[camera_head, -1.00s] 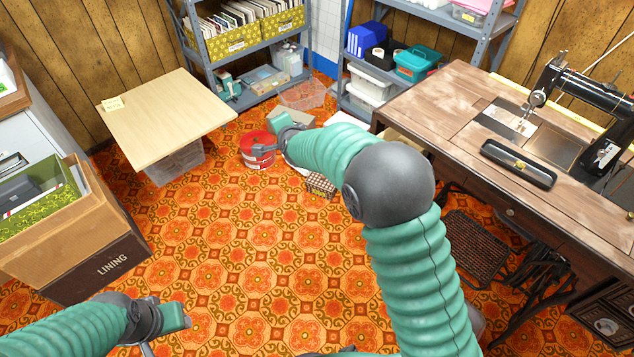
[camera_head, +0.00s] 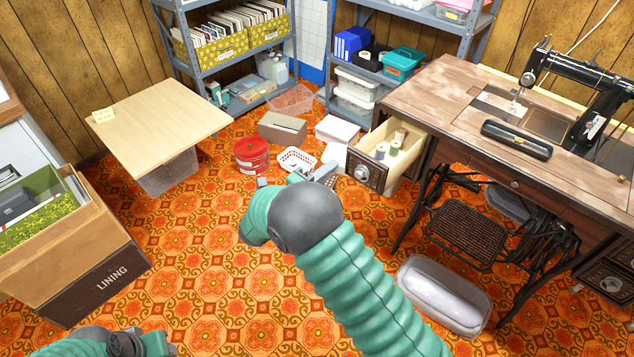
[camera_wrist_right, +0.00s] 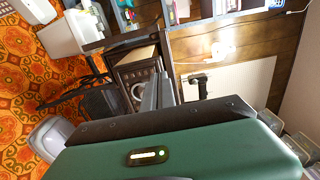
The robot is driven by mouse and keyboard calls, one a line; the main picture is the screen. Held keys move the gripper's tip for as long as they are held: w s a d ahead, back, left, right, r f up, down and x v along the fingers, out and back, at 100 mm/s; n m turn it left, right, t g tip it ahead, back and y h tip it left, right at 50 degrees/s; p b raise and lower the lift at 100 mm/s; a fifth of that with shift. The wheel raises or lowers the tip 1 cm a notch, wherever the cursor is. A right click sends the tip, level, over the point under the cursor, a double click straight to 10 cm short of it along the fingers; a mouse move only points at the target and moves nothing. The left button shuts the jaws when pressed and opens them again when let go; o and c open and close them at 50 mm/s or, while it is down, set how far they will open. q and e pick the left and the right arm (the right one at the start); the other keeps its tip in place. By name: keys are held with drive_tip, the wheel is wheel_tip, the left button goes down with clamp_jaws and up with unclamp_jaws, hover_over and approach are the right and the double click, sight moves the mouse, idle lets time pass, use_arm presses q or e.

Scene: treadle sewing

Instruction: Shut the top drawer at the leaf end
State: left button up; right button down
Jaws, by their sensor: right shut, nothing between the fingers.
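The top drawer (camera_head: 366,171) at the leaf end of the sewing table is pulled out, with its dark carved front and round pull facing left. Thread spools (camera_head: 391,149) stand inside its pale box. My right gripper (camera_head: 326,171) is shut and empty, just left of the drawer front; a small gap seems to show between them. In the right wrist view the drawer front (camera_wrist_right: 137,88) with its ring pull lies just beyond the fingers (camera_wrist_right: 160,92). My left gripper (camera_head: 155,343) is partly cut off at the bottom left edge, and its fingertips are not clear.
A white basket (camera_head: 296,160), a red tin (camera_head: 252,155) and a cardboard box (camera_head: 282,128) stand on the floor behind my right gripper. The treadle (camera_head: 468,236) and a clear lidded bin (camera_head: 445,294) are under and before the table. The patterned floor in front is open.

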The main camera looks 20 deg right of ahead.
sight(384, 124)
drive_tip(key=b+x, duration=0.1)
drive_tip(key=x, duration=0.4)
drive_tip(key=shift+w+d+b, duration=0.15)
drive_tip(key=shift+d+b, duration=0.1)
drive_tip(key=shift+b, duration=0.1)
drive_tip(key=shift+w+d, duration=0.1)
drive_tip(key=shift+d, duration=0.2)
drive_tip(key=b+x, duration=0.2)
drive_tip(key=x, duration=1.6)
drive_tip(key=shift+w+d, duration=0.2)
drive_tip(key=shift+d, duration=0.15)
